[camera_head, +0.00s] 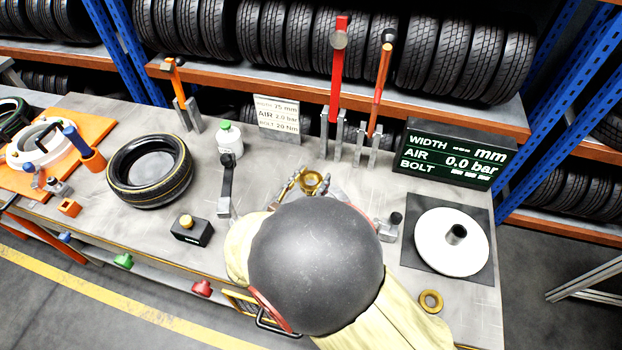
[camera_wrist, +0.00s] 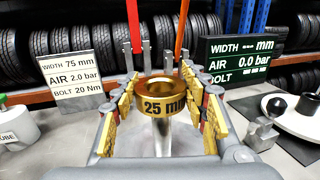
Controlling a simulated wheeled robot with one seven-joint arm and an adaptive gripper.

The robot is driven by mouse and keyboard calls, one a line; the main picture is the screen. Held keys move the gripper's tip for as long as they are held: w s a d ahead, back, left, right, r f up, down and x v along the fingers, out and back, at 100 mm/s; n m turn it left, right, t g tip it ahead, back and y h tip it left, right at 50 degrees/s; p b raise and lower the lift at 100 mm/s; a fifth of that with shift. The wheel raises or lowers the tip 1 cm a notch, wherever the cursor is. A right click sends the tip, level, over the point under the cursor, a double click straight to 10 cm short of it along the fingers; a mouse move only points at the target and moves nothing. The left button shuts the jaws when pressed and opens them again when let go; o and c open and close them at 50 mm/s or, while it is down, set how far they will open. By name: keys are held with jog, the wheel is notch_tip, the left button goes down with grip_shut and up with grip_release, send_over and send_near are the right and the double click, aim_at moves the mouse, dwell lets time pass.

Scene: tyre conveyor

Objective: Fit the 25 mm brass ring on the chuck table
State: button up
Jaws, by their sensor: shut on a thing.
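The brass ring (camera_wrist: 163,106), marked "25 mm", sits between the yellow-padded fingers of my gripper (camera_wrist: 165,104) in the wrist view. The gripper is shut on it. In the head view the ring (camera_head: 312,181) and my gripper (camera_head: 308,187) show just beyond my dark arm link, over the middle of the bench. The chuck table (camera_head: 432,246) is a white disc with a dark upright centre post (camera_head: 456,234), to the right of the gripper. Its edge also shows at the right of the wrist view (camera_wrist: 291,124). The ring is apart from the post.
Another brass ring (camera_head: 430,301) lies near the bench's front right edge. A display (camera_head: 455,156) stands behind the chuck table, and a clamp-like metal piece (camera_head: 390,228) left of it. A tyre (camera_head: 150,171), black box (camera_head: 192,231) and bottle (camera_head: 230,139) stand to the left.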

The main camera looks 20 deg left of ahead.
jog(key=shift+f+b, duration=3.05)
jog(key=shift+f, duration=2.3)
jog(key=o, duration=1.5)
jog(key=s, duration=0.4)
jog(key=s+a, duration=0.1)
jog(key=s, duration=0.7)
jog(key=shift+a, duration=0.4)
jog(key=shift+w, duration=0.1)
